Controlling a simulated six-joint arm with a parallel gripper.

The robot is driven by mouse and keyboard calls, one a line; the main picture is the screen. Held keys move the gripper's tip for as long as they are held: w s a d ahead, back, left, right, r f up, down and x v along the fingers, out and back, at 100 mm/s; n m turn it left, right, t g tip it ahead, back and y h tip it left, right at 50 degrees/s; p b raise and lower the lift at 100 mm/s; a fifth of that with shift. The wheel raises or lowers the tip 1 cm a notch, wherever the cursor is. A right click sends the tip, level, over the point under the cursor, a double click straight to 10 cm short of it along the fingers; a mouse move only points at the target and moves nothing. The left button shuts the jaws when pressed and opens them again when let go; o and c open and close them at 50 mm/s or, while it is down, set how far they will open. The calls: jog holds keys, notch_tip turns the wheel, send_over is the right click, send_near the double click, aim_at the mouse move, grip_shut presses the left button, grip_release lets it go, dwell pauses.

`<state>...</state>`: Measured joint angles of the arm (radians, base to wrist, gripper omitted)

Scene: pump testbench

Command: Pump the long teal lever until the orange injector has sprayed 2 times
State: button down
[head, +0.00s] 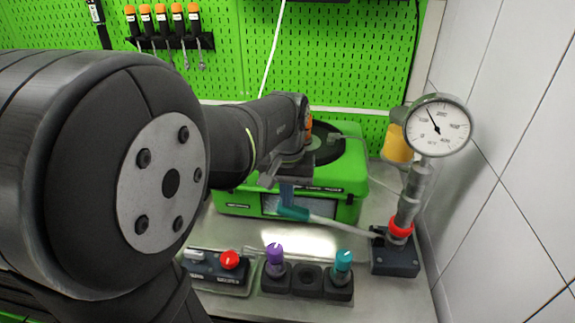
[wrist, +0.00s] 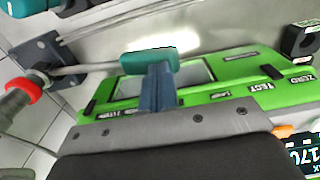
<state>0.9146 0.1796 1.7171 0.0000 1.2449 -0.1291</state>
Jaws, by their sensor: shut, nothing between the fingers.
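The long lever (head: 340,225) runs left from the pump's dark base (head: 395,258) and ends in a teal grip (head: 293,213), which also shows in the wrist view (wrist: 150,61). My gripper (head: 287,197) is shut and empty, its fingers (wrist: 157,86) pointing at the grip. The fingertips are at the grip, over or against it; I cannot tell if they touch. The lever looks close to level, with the grip slightly higher in the head view. An orange part (head: 308,128) shows behind my wrist at the green tester (head: 345,208); I cannot tell if it is the injector.
A pressure gauge (head: 437,125) tops the pump, with a red ring (head: 400,229) below. A yellow cup (head: 397,145) stands behind. A purple-topped injector (head: 274,255) and a teal-topped one (head: 343,262) stand in front. A switch box with a red knob (head: 229,260) is left of them.

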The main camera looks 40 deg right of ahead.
dwell(0.4)
jog(key=shift+f, duration=3.3)
jog(key=shift+r, duration=3.35)
jog(key=shift+r, duration=3)
